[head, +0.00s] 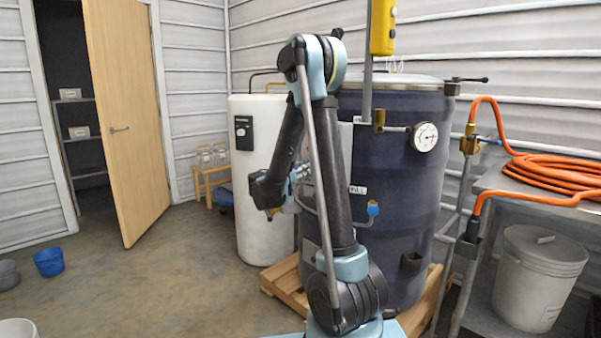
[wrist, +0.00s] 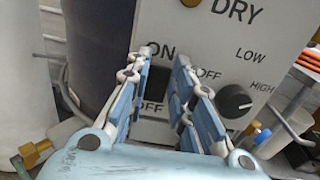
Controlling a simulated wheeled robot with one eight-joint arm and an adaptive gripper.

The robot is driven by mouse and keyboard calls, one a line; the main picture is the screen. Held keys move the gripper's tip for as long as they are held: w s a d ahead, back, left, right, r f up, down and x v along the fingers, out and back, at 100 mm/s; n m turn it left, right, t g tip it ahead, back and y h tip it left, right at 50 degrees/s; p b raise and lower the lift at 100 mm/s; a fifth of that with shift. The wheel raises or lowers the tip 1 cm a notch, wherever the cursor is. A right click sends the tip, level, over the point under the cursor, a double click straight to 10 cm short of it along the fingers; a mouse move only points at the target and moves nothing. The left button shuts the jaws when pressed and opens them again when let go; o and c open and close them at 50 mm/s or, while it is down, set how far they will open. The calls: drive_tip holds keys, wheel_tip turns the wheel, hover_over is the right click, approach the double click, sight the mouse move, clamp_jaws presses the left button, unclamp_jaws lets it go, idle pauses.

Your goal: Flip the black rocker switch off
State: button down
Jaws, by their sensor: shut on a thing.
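The black rocker switch (wrist: 158,82) is on a light grey control panel (wrist: 205,45) in the wrist view, between the labels ON above and OFF below. My gripper (wrist: 164,56) has one finger on each side of the switch and is shut on it. The fingers hide parts of its sides, and I cannot tell which way the rocker is tilted.
A black knob (wrist: 235,101) with OFF, LOW and HIGH marks sits right of my fingers. A white tank (head: 262,215) and a dark blue tank (head: 405,220) stand behind my arm. An orange hose (head: 550,175) lies on a bench at right. The floor at left is mostly clear.

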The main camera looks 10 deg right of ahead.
drive_tip(key=shift+s+a+f+t+h, duration=0.1)
drive_tip(key=shift+f+t+h, duration=0.25)
drive_tip(key=shift+t+h, duration=0.65)
drive_tip(key=shift+s, duration=0.1)
drive_tip(key=c, duration=1.4)
unclamp_jaws()
drive_tip(key=v, duration=1.2)
drive_tip(key=shift+f, duration=0.15)
